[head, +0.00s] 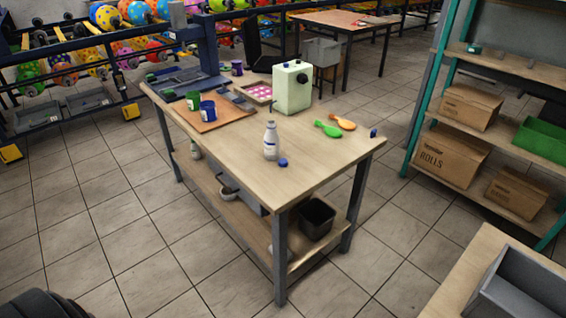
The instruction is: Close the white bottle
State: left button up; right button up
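The white bottle (271,142) stands upright on the wooden table (225,150), near its front edge. Its top looks narrow and pale, with no blue cap on it. A small blue cap (283,162) lies on the table just right of the bottle's base. Another small blue object (373,132), possibly a cap, sits at the table's right corner. Neither of my grippers shows in the head view.
A shelf with cartons (450,155) is at right. Tiled floor is clear in front.

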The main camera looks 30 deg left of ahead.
aim_at(271, 147)
jog(key=z, duration=0.5)
jog(key=j+z, duration=0.5)
jog(key=k+j+z, duration=0.2)
jog(key=j+z, duration=0.3)
jog(key=k+j, duration=0.15)
jog(key=j, duration=0.3)
jog(key=k+j+z, duration=0.1)
jog(key=j, duration=0.3)
jog(key=k+j, duration=0.2)
jog(key=j, duration=0.25)
jog(key=k+j+z, duration=0.1)
jog(key=j, duration=0.3)
jog(key=k+j, duration=0.25)
jog(key=j, duration=0.15)
jog(key=k+j+z, duration=0.15)
jog(key=j, duration=0.25)
jog(key=k+j, duration=0.25)
jog(key=j, duration=0.15)
